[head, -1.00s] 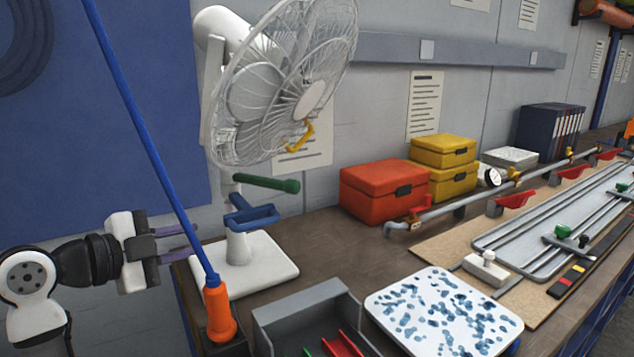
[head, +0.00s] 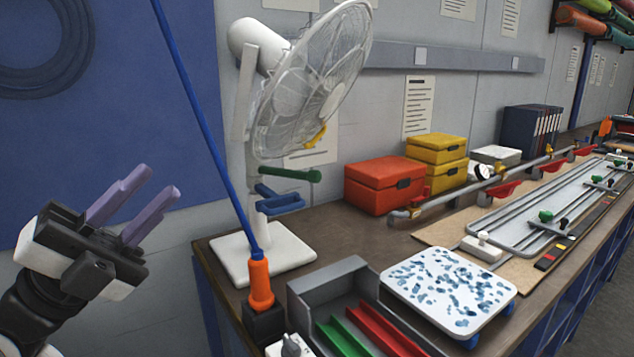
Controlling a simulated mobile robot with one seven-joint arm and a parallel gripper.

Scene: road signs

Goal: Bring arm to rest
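My gripper (head: 135,205) is at the lower left, left of the workbench and clear of it. Its two purple fingers point up and to the right, in front of the blue wall panel. The fingers stand apart with nothing between them. My gripper touches nothing that I can see.
A white fan (head: 308,85) stands on the bench (head: 345,235), with a blue pole (head: 205,130) in an orange holder (head: 260,285) before it. A grey tray (head: 340,285), a speckled white board (head: 450,290) and red (head: 385,185) and yellow boxes (head: 437,148) are further right. The space before the blue panel (head: 130,90) is free.

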